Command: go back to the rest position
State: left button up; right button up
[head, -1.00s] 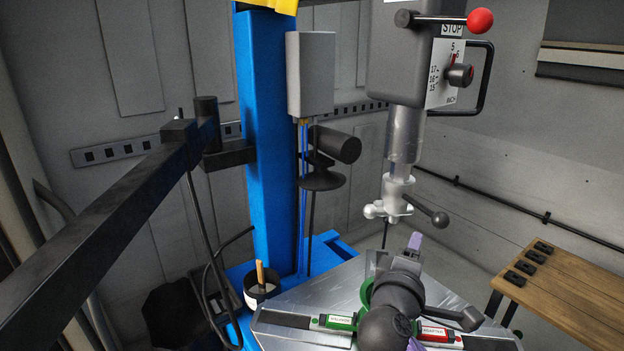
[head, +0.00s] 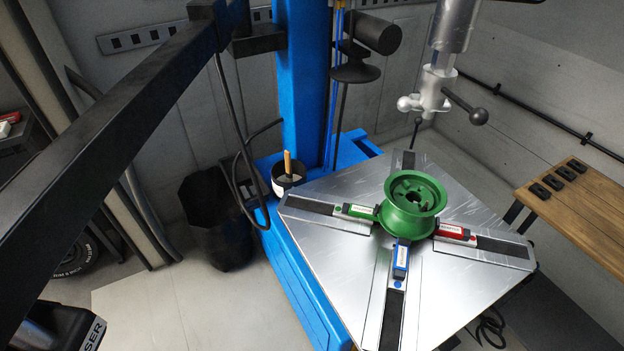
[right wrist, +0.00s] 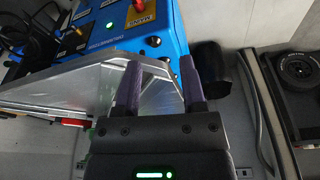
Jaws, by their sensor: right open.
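My right gripper (right wrist: 161,75) is open and empty in the right wrist view, its two purple fingers apart. The edge of the silver table (right wrist: 90,88) lies behind and to the left of the fingers. Whether they touch it is hard to tell, but nothing sits between them. Neither gripper shows in the head view. There, a green wheel rim (head: 412,203) sits in the middle of the tyre machine's silver table (head: 335,258), among the green, red and blue labelled clamps.
The blue column (head: 303,90) and the mounting head (head: 432,95) stand behind the table. A wooden bench (head: 580,205) is at right. A black bin (head: 215,225) stands left of the machine. A long black arm (head: 110,150) crosses the upper left.

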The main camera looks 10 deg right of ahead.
jog(key=s+d+f+g, duration=0.1)
jog(key=s+d+f, duration=0.2)
jog(key=s+f, duration=1.3)
notch_tip(320, 180, down, 2)
jog(key=shift+d+n+g, duration=0.2)
jog(key=shift+n+g, duration=0.1)
jog(key=shift+g, duration=0.1)
jog(key=shift+s, duration=0.1)
